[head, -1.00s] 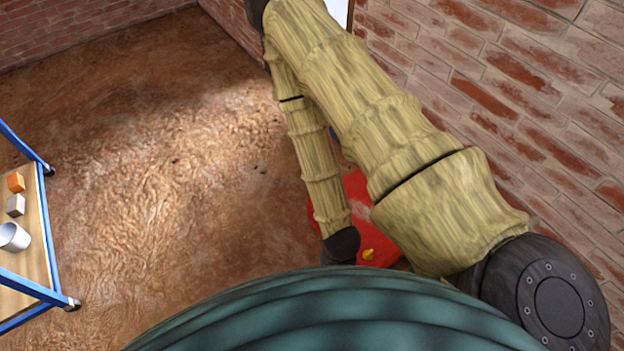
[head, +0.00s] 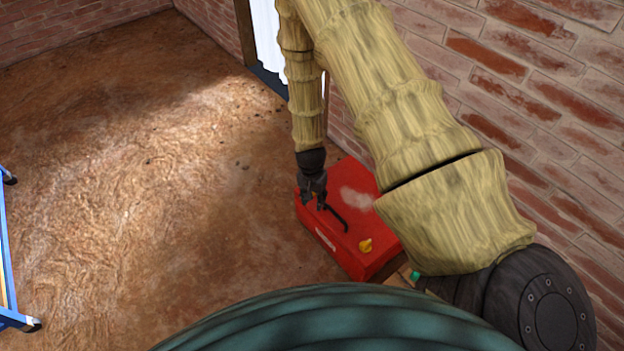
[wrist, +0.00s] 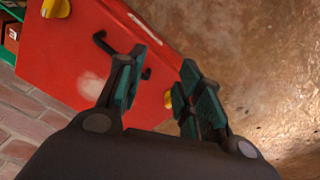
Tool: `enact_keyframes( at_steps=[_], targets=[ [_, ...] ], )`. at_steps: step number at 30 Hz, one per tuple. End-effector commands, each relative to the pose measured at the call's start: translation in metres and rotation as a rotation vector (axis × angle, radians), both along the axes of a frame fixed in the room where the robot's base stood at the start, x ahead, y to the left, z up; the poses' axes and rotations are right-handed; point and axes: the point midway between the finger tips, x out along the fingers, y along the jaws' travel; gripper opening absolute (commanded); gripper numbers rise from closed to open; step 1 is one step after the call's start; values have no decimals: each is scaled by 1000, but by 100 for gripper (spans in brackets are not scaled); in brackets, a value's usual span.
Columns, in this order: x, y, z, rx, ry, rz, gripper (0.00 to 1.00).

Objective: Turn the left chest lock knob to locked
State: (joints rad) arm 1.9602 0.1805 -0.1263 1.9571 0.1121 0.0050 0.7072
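The red chest (head: 350,225) stands against the brick wall, with a black handle (head: 337,218) on its lid. One yellow knob (head: 366,245) is on the lid's near end; it also shows at the upper left in the wrist view (wrist: 55,8). My gripper (head: 313,203) is over the lid's other end, at the left. In the wrist view my gripper (wrist: 162,65) is open, and the left yellow knob (wrist: 168,99) shows between its fingers, partly covered by the right finger. I cannot tell whether they touch. The gripper hides this knob in the head view.
A green item (head: 415,276) sits beside the chest's near end, partly hidden by my arm. A blue-framed cart (head: 5,270) is at the left edge. A white panel (head: 266,35) is behind my arm. The brown floor left of the chest is clear.

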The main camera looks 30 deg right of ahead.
Motion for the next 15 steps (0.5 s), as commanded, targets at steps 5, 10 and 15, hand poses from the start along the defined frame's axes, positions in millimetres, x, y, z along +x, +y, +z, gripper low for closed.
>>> enact_keyframes(
  at_steps=[5,10,15],
  targets=[
    [47,-27,-16,10,-13,-166,36],
    [83,-48,-17,26,-19,-313,36],
    [106,-64,-13,39,-21,-411,36]
  ],
)
